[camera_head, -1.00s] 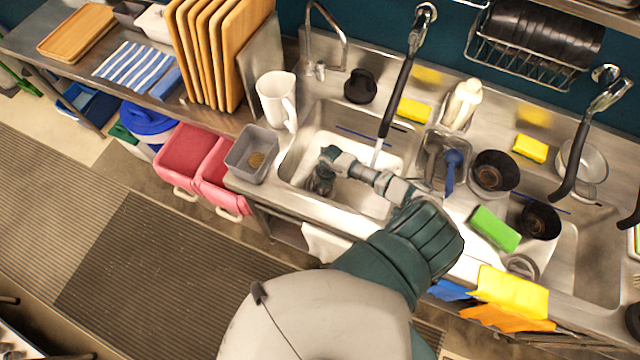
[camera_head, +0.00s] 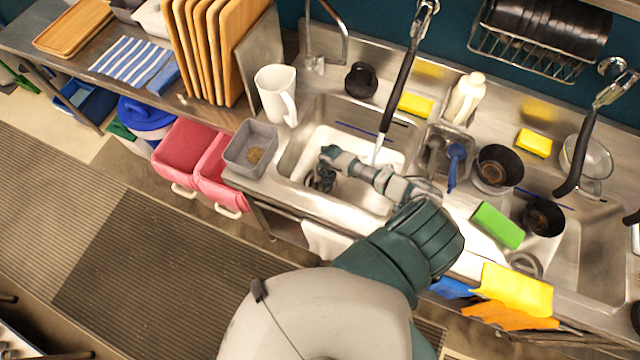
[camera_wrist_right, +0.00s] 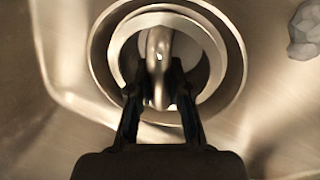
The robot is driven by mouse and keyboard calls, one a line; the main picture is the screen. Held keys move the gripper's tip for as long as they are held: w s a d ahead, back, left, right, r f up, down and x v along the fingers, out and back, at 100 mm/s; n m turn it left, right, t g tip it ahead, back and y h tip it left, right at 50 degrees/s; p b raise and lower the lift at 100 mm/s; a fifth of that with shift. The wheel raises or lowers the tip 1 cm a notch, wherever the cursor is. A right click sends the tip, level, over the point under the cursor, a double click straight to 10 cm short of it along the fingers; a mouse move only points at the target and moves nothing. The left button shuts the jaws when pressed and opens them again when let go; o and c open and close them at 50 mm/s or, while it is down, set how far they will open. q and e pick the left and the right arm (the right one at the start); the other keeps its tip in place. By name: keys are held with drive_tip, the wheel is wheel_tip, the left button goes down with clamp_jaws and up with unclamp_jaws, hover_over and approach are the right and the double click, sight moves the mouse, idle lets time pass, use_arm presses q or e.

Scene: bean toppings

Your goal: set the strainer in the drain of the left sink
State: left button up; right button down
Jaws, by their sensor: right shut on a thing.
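My right arm reaches into the left sink (camera_head: 296,146). Its gripper (camera_head: 322,182) points down near the sink's left side, low over the floor of the basin. In the right wrist view the gripper (camera_wrist_right: 160,98) is shut on the upright loop handle of the metal strainer (camera_wrist_right: 159,50). The strainer's round rim lies inside the wider ring of the drain (camera_wrist_right: 238,62), slightly off centre in the picture. I cannot tell whether it is fully seated or just above the drain. In the head view the gripper hides the strainer and drain. My left gripper is out of view.
A black-handled faucet (camera_head: 398,95) hangs over the left sink. A grey bin (camera_head: 251,148) with brown bits and a white pitcher (camera_head: 275,94) stand to its left. A green sponge (camera_head: 498,225) and black-topped cups lie to the right. A grey lump (camera_wrist_right: 305,30) lies near the drain.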

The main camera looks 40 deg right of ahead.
drive_tip(key=shift+d+f, duration=0.1)
drive_tip(key=shift+f, duration=0.15)
drive_tip(key=c, duration=1)
unclamp_jaws()
drive_tip(key=r, duration=0.4)
drive_tip(key=d+r, duration=0.1)
drive_tip(key=r, duration=0.2)
drive_tip(key=s+d+r, duration=0.1)
drive_tip(key=r, duration=0.3)
drive_tip(key=shift+r, duration=0.35)
drive_tip(key=shift+a, duration=0.1)
